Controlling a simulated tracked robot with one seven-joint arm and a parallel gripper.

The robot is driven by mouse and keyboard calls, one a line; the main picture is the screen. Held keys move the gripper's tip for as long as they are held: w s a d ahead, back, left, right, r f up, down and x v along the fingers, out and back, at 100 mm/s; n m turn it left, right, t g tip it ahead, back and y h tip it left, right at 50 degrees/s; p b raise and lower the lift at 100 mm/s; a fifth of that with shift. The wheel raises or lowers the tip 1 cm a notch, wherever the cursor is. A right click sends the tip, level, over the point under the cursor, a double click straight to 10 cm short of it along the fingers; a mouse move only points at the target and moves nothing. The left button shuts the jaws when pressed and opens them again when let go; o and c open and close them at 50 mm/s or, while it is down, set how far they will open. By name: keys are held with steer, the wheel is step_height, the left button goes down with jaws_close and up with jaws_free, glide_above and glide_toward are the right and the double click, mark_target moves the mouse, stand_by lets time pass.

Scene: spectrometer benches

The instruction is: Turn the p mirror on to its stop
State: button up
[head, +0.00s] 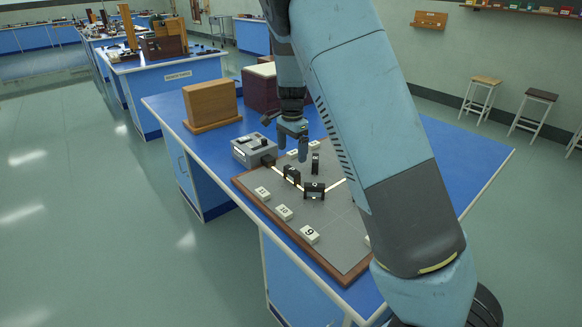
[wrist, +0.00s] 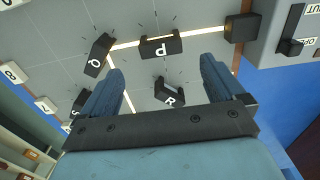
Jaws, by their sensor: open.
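My gripper is open and empty, pointing down above the board in the head view (head: 293,149). I see no contact. The stop cannot be made out.
A grey box (head: 253,150) with a dark emitter (wrist: 241,28) sits at the board's corner. Numbered white tiles (head: 284,212) line the board (head: 335,233). A wooden box (head: 210,103) stands behind.

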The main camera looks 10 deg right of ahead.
mark_target(291, 169)
step_height(291, 169, down, 7)
steer(key=shift+f, duration=0.1)
stand_by(0.3)
steer(key=shift+c, duration=0.4)
steer(key=c, duration=0.9)
steer(key=shift+a, duration=0.2)
steer(key=shift+c, duration=0.3)
steer(key=shift+d, duration=0.1)
